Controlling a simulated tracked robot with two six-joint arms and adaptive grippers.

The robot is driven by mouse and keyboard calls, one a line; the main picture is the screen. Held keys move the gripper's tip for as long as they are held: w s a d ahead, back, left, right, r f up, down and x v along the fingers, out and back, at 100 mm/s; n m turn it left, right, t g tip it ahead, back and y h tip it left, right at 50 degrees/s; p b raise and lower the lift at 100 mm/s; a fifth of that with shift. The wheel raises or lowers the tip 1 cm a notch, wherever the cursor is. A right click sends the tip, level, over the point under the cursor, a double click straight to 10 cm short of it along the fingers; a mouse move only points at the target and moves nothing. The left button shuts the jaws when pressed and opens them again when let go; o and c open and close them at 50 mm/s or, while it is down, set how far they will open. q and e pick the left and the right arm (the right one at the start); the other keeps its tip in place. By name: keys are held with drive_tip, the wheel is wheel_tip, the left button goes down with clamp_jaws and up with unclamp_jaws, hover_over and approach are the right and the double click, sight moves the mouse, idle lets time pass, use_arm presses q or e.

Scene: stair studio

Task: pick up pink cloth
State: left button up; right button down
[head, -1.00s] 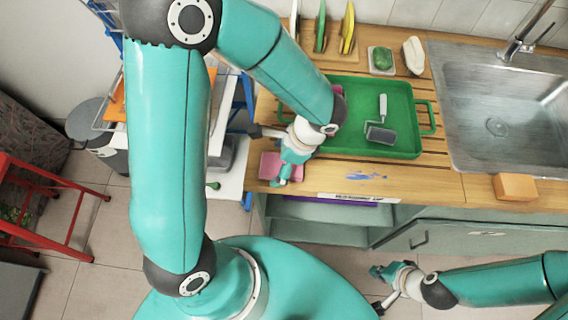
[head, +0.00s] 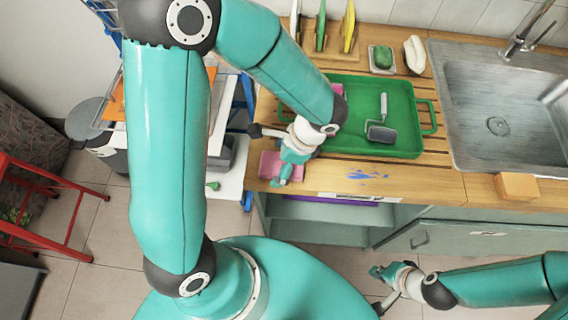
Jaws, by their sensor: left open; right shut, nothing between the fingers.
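The pink cloth (head: 268,163) lies flat near the front left edge of the wooden counter (head: 440,187). My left gripper (head: 282,179) is over the cloth's right side, pointing down, and hides part of it. It is open; whether its fingers touch the cloth I cannot tell. My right gripper (head: 379,272) is shut and empty, low in front of the cabinet, away from the counter top.
A soap dish (head: 382,60) and a rack of colored boards (head: 322,30) stand at the back.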

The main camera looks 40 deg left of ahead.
use_arm(q)
drive_tip(key=c, duration=1.1)
drive_tip(key=shift+r, duration=0.1)
drive_tip(key=shift+r+p, duration=0.35)
wheel_tip(320, 180, up, 20)
drive_tip(key=shift+f, duration=0.2)
drive_tip(key=o, duration=0.3)
drive_tip(key=c, duration=0.3)
